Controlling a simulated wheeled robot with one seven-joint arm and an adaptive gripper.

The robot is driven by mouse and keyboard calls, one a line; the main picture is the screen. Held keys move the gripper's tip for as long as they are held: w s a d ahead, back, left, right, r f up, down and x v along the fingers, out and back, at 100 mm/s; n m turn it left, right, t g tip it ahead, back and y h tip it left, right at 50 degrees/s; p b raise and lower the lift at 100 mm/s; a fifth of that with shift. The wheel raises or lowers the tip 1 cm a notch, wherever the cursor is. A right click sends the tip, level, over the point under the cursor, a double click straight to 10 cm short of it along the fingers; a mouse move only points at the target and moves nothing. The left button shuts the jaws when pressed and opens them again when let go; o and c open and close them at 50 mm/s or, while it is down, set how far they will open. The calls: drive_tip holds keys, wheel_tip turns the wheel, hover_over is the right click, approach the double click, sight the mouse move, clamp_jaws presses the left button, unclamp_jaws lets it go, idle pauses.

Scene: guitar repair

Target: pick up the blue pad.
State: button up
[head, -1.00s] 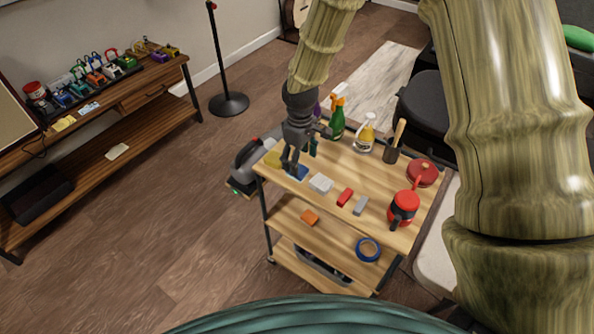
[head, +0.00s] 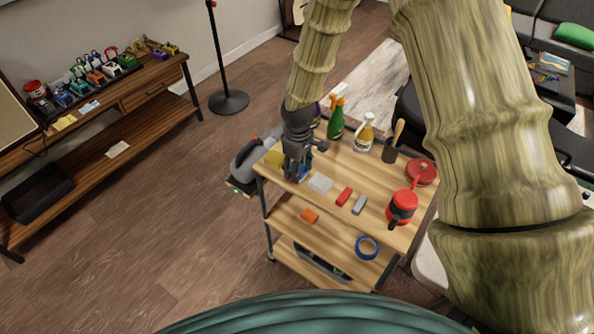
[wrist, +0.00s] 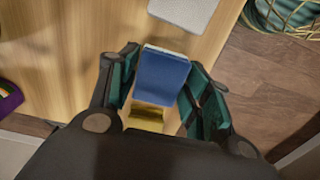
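The blue pad (wrist: 162,78) lies between the two fingers of my gripper (wrist: 163,92) in the wrist view, with a pale edge along its far side. The fingers stand on either side of it, with a narrow gap on the left; on the right the finger is very close, and contact is unclear. In the head view my gripper (head: 293,176) points down at the left end of the cart top, and only part of the blue pad (head: 304,172) shows beside the fingers.
A red block (head: 344,196) and a grey block (head: 359,204) lie farther right. A green spray bottle (head: 335,122) stands behind. The cart top's (head: 375,230) front right is bare.

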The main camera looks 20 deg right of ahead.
drive_tip(key=shift+c, duration=0.9)
drive_tip(key=shift+r, duration=0.15)
drive_tip(key=shift+r, duration=0.5)
drive_tip(key=shift+s+r+b, duration=0.2)
drive_tip(key=shift+r+b, duration=0.15)
drive_tip(key=shift+r, duration=0.2)
drive_tip(key=shift+s+r+b, duration=0.2)
drive_tip(key=shift+r+b, duration=0.1)
drive_tip(key=shift+r, duration=0.2)
drive_tip(key=s+r+b, duration=0.1)
drive_tip(key=s+b, duration=0.1)
drive_tip(key=s, duration=1.3)
drive_tip(key=shift+a+r+b, duration=0.3)
drive_tip(key=shift+a, duration=0.15)
drive_tip(key=shift+s, duration=0.1)
